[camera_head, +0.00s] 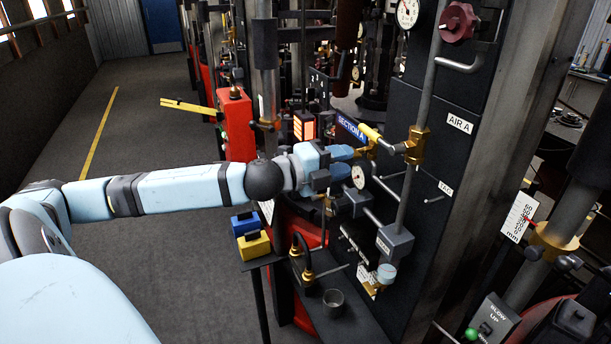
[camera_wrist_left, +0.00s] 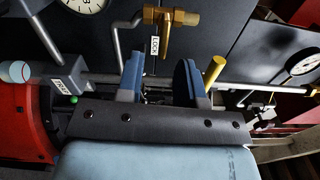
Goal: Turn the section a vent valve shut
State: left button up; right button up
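A brass valve (camera_head: 416,146) sits on the upright grey pipe beside the "AIR A" label, with a yellow handle (camera_head: 371,133) reaching left. I cannot read any vent label, so I cannot tell which fitting is the vent valve. My left gripper (camera_head: 345,162) is just below and left of the yellow handle, its blue fingers toward the panel. In the left wrist view my gripper (camera_wrist_left: 160,78) is open, with no valve handle visible between its fingers. A yellow handle (camera_wrist_left: 215,69) stands just right of the right finger, and a brass valve (camera_wrist_left: 170,24) is farther up. My right gripper is not in view.
A small gauge (camera_head: 359,177) and a grey box (camera_head: 395,242) are close to my gripper on the panel. A "SECTION A" sign (camera_head: 350,128) is just above it. Blue (camera_head: 245,223) and yellow (camera_head: 254,245) blocks stand below my forearm. The floor at left is clear.

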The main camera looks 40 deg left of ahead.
pick_arm(q)
jog(key=b+v, duration=0.1)
jog(key=v, duration=0.7)
dwell(0.5)
jog(key=shift+s, duration=0.1)
dwell(0.4)
jog(key=s+f+n+g+y+p, duration=0.15)
jog(key=f+n, duration=0.25)
jog(key=f, duration=0.5)
jog(key=s+f+n+y, duration=0.25)
jog(key=f+n, duration=0.25)
jog(key=f, duration=0.3)
jog(key=s+f+n+g+y, duration=0.1)
jog(key=s+f+n+y, duration=0.2)
jog(key=f, duration=0.6)
jog(key=s+d+f+n+g+h, duration=0.1)
jog(key=s+d+f+n, duration=0.1)
jog(key=d, duration=0.4)
jog(key=s+d+f+n+g+h+p, duration=0.1)
jog(key=s+d+f+n, duration=0.2)
jog(key=d+f, duration=0.4)
jog(key=s+d+f+n+g+h, duration=0.1)
jog(key=s+d+f+n, duration=0.1)
jog(key=d, duration=0.5)
notch_tip(320, 180, down, 2)
jog(key=shift+s+d+f+n+p, duration=0.2)
jog(key=shift+s+n+p, duration=0.1)
jog(key=shift+n, duration=0.5)
